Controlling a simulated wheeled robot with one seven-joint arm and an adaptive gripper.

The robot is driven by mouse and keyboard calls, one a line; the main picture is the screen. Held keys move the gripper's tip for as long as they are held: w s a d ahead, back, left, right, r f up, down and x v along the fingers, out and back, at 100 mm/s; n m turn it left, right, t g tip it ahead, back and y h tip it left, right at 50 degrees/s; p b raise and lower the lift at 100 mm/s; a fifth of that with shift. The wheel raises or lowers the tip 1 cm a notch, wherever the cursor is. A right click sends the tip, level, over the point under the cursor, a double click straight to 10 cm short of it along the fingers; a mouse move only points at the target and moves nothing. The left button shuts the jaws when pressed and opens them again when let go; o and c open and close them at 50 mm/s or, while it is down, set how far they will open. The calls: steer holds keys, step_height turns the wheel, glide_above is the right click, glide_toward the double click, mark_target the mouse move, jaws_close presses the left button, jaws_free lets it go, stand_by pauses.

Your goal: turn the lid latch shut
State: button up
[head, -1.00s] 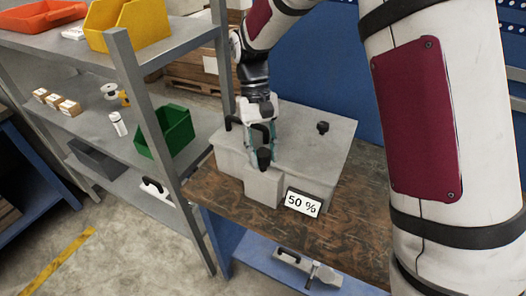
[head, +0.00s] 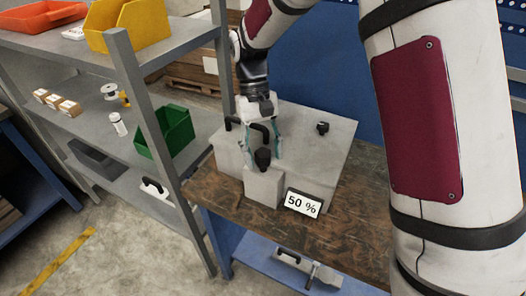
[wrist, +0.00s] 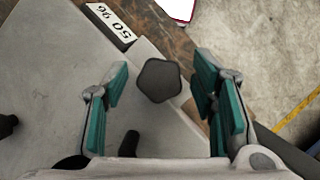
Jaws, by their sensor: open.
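A grey box with a flat lid (head: 315,158) stands on the brown worktop. A black faceted knob (head: 262,158), apparently the lid latch, sits on top of a small grey block (head: 264,188) at the box's front. In the wrist view the knob (wrist: 159,80) lies between my two teal finger pads, with a gap on each side. My gripper (wrist: 163,84) is open and points down over the knob. In the head view my gripper (head: 264,154) partly hides the latch area. I cannot tell the latch's turn angle.
Another black knob (head: 322,128) rises from the lid, and a black handle (head: 258,129) is close behind my fingers. A shelf with a green bin (head: 165,132) stands left. The worktop's front (head: 225,200) is bare.

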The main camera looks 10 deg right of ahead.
steer(key=v, duration=1.1)
steer(key=shift+r, duration=0.3)
steer(key=shift+w, duration=0.1)
